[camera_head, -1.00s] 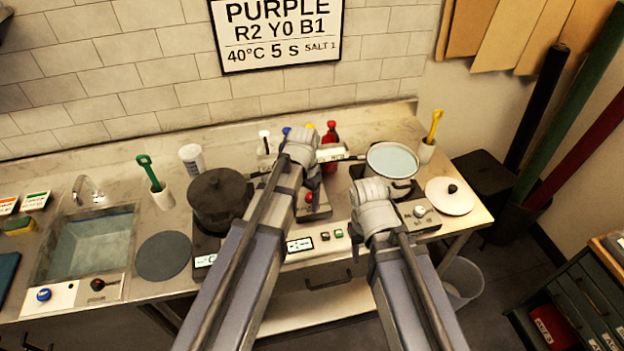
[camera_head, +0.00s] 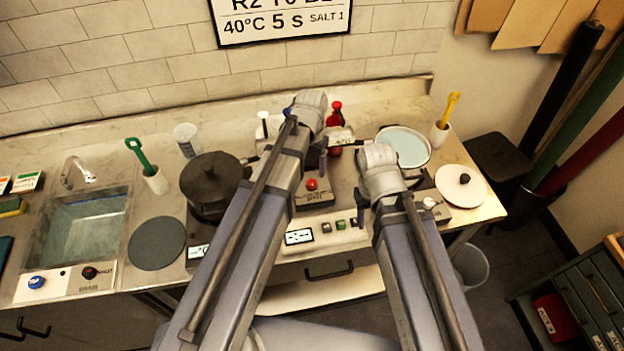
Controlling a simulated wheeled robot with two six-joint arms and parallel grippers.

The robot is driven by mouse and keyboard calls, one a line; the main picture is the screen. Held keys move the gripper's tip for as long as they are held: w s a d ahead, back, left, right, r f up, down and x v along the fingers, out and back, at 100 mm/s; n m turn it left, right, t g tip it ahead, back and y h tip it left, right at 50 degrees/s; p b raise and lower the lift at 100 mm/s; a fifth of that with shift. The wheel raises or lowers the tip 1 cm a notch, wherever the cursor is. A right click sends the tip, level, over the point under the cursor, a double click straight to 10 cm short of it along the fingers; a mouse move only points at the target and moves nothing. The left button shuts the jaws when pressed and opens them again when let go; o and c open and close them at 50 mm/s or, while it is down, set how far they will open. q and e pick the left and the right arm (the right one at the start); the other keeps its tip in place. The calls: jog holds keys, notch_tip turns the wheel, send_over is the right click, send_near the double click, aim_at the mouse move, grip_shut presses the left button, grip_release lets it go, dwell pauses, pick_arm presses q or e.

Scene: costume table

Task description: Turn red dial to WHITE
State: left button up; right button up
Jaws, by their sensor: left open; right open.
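A red round knob (camera_head: 311,184) sits on a small metal box at the middle of the counter; I cannot read its setting. A dark knob with some red (camera_head: 90,272) is on the white panel in front of the sink; I cannot tell which of the two is the red dial. My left gripper (camera_head: 320,158) is open above and behind the middle box, mostly hidden by its own arm. My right gripper (camera_head: 364,202) is open and low, right of that box, partly hidden by its wrist. Neither appears to hold anything.
A black pot (camera_head: 212,182) stands left of my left arm. A pan of pale liquid (camera_head: 404,145) and a white lid (camera_head: 461,186) lie to the right. A red bottle (camera_head: 336,115) stands behind. The sink (camera_head: 78,235) and a grey disc (camera_head: 157,243) are at left.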

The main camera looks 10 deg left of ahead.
aim_at(312, 182)
pick_arm(q)
notch_tip(312, 182, down, 7)
jog(key=b, duration=0.6)
pick_arm(e)
notch_tip(312, 182, down, 7)
jog(key=shift+r, duration=0.1)
pick_arm(q)
grip_shut()
